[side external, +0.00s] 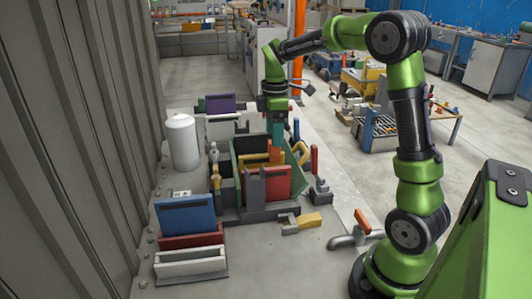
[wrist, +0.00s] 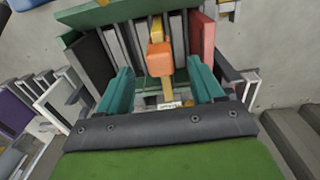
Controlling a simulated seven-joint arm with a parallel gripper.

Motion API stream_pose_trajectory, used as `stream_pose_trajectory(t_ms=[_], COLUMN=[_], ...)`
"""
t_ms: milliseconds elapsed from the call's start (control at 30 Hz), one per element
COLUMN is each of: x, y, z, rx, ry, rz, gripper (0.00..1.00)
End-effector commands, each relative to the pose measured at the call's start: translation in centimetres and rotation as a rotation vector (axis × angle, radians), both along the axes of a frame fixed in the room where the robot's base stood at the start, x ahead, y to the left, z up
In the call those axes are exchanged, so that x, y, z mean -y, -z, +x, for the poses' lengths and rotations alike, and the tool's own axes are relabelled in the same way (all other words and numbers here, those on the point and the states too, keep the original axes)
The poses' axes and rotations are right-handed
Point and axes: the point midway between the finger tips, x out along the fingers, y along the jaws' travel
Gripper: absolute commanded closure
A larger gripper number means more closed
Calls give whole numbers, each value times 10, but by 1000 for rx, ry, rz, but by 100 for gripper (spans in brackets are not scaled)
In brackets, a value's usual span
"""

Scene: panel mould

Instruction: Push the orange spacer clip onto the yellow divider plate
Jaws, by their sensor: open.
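The orange spacer clip (wrist: 160,60) sits at the top edge of the yellow divider plate (wrist: 167,87), between my fingers in the wrist view. Yellow shows on both sides of it, and I cannot tell how far down it sits. My gripper (wrist: 160,72) is open, with one teal finger on each side of the clip and a gap to each. In the side view my gripper (side external: 276,138) points down over the mould, with the orange clip (side external: 277,157) just below its fingertips.
The green-walled mould (side external: 297,174) holds grey, black and red plates (side external: 278,183) close to the clip. Clamps with red and yellow handles stand around it. A blue panel (side external: 186,215) stands in a rack at front left; a white cylinder (side external: 182,143) stands behind. Front floor is mostly clear.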

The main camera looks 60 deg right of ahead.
Motion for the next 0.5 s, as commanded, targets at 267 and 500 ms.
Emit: stream_pose_trajectory(t_ms=[267,500], x=[0,0], y=[-70,-110], z=[0,0], rx=[4,1], ry=[1,-1], rz=[-1,-1], gripper=[33,33])
